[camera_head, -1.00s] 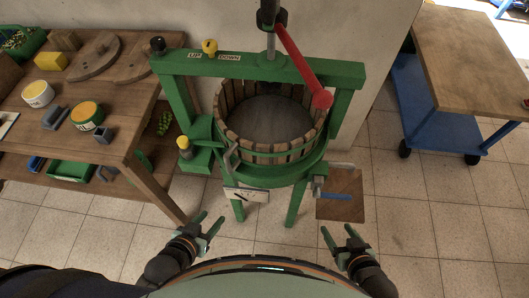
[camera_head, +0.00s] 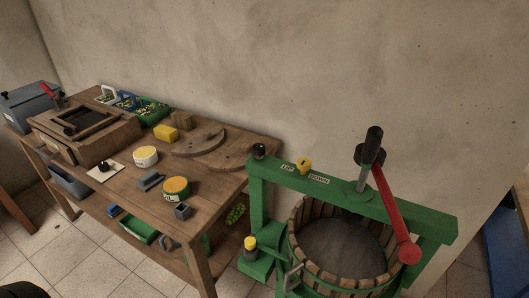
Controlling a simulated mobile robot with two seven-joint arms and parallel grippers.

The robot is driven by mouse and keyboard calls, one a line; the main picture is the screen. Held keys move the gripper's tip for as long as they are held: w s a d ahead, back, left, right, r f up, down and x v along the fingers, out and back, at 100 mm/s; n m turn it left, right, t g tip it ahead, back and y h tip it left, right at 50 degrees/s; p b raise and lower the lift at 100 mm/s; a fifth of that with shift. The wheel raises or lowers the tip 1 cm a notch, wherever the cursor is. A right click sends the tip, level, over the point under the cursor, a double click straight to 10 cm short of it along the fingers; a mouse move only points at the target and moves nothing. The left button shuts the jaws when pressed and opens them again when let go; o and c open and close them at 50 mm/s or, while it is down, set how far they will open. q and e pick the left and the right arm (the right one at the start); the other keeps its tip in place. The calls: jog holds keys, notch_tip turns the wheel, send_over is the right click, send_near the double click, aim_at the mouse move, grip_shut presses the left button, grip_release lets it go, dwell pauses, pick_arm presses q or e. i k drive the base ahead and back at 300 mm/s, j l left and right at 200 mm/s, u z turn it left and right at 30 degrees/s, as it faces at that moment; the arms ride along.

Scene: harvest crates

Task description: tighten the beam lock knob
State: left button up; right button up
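The green press beam (camera_head: 345,193) runs across the top of the press. A black knob (camera_head: 259,150) stands upright on the beam's left end. A yellow knob (camera_head: 304,165) sits on the beam beside the UP and DOWN labels. Which of them is the beam lock knob is not marked; how tight either is cannot be seen. A black-topped screw with a red lever (camera_head: 391,210) rises through the beam. The slatted wooden basket (camera_head: 312,266) is below it. Neither of my grippers is in view.
A wooden workbench (camera_head: 218,210) left of the press holds round boards (camera_head: 200,142), yellow-topped tubs, small grey blocks and a wooden box (camera_head: 85,138). A yellow-capped post (camera_head: 250,243) stands on the press's left side. The wall is close behind.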

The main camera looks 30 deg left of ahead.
aim_at(259, 149)
jog(key=j+u, duration=0.25)
jog(key=j, duration=1.4)
jog(key=i, duration=0.05)
